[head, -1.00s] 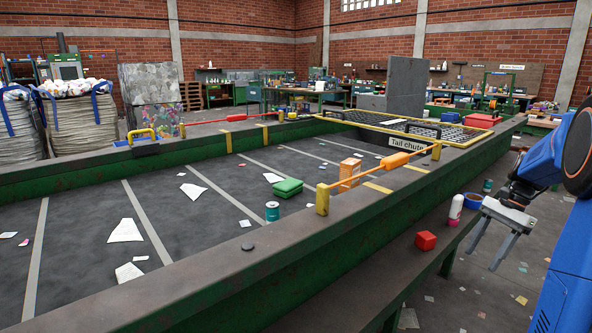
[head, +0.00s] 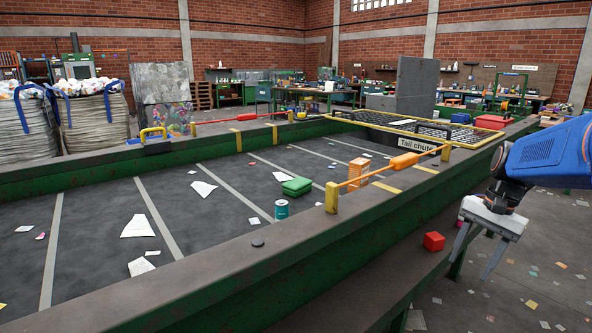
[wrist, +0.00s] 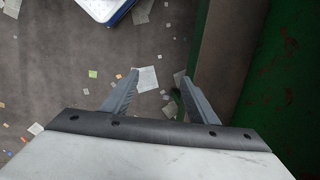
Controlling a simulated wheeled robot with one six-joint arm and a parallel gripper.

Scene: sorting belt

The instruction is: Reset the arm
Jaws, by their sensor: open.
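My gripper (head: 474,262) is open and empty at the right of the head view, with its two grey fingers pointing down. It hangs beside the near side of the belt, just right of a red cube (head: 434,242) on the side ledge. The gripper also shows in the wrist view (wrist: 157,80), with its fingers spread apart and only floor and paper scraps beyond them. My blue arm reaches in from the right edge of the head view.
The Tail chute sign (head: 417,143) stands behind. Littered floor lies open at right.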

